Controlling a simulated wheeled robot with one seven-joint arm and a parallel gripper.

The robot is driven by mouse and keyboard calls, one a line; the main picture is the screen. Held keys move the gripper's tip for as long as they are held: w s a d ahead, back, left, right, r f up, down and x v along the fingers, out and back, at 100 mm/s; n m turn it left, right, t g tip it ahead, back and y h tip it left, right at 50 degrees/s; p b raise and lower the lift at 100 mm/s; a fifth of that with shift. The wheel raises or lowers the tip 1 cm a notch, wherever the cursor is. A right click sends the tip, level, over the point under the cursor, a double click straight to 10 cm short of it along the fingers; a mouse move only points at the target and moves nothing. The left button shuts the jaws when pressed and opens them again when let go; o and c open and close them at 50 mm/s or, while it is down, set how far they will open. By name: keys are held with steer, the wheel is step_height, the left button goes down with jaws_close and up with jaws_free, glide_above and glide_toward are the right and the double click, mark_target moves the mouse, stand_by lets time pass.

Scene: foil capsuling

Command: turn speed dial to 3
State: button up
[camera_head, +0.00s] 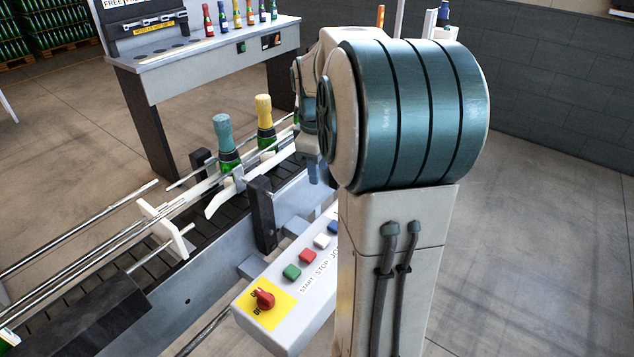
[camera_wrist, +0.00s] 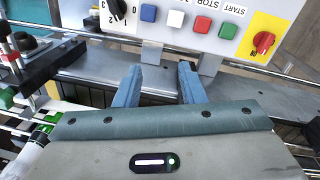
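The black speed dial (camera_wrist: 118,8) is at the top left of the wrist view, cut by the picture's top edge. Numbers stand around it, with a 0 at its lower right. A white mark shows on the knob, but I cannot tell exactly which number it points to. The dial is hidden behind my arm in the head view. My gripper (camera_wrist: 160,72) is open with nothing between its two blue-grey fingers. It is apart from the dial, which lies beyond the fingertips and to the left.
The control panel (camera_head: 267,322) carries green, red, white and blue buttons (camera_head: 291,272) and a red switch (camera_head: 265,298) on yellow. Foil-topped bottles (camera_head: 226,145) stand on the conveyor beside it. A bench (camera_head: 195,78) with small bottles is behind. Rails and brackets crowd the wrist view's left.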

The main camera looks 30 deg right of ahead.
steer(key=w+d+f+n+b, duration=0.1)
steer(key=d+f, duration=0.2)
steer(key=d, duration=0.3)
steer(key=w+d+f+n, duration=0.2)
steer(key=d, duration=0.4)
steer(key=shift+g+y, duration=0.3)
steer(key=shift+y, duration=0.1)
step_height(320, 180, down, 14)
steer(key=shift+s+f+p, duration=0.15)
steer(key=shift+p, duration=0.15)
steer(key=shift+c, duration=0.3)
jaws_close()
